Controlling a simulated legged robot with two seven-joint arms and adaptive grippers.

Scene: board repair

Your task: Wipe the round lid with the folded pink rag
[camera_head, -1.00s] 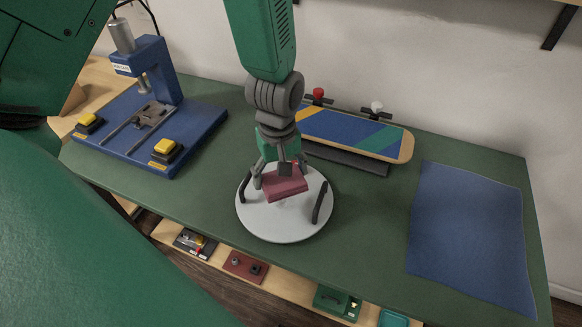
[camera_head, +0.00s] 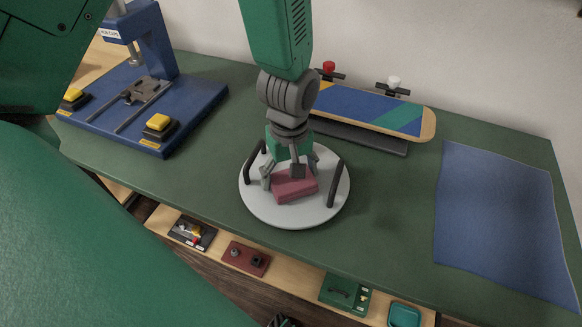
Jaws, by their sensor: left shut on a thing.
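The round lid (camera_head: 308,213) is a pale grey disc with two dark handles, lying on the green table. The folded pink rag (camera_head: 295,186) is a dark pink block on or just above the lid's middle, between the handles. My left gripper (camera_head: 291,178) comes down from above and is shut on the rag. Its fingers and wrist hide part of the lid's far side. I cannot tell for sure whether the rag touches the lid. My right gripper does not show clearly; something dark shows at the bottom edge.
A blue press with yellow buttons (camera_head: 147,105) stands at the left. A striped board (camera_head: 375,112) rests on a stand behind the lid. A blue mat (camera_head: 497,215) lies at the right. Below the table's front edge is a shelf with small parts (camera_head: 247,257). The table between lid and mat is clear.

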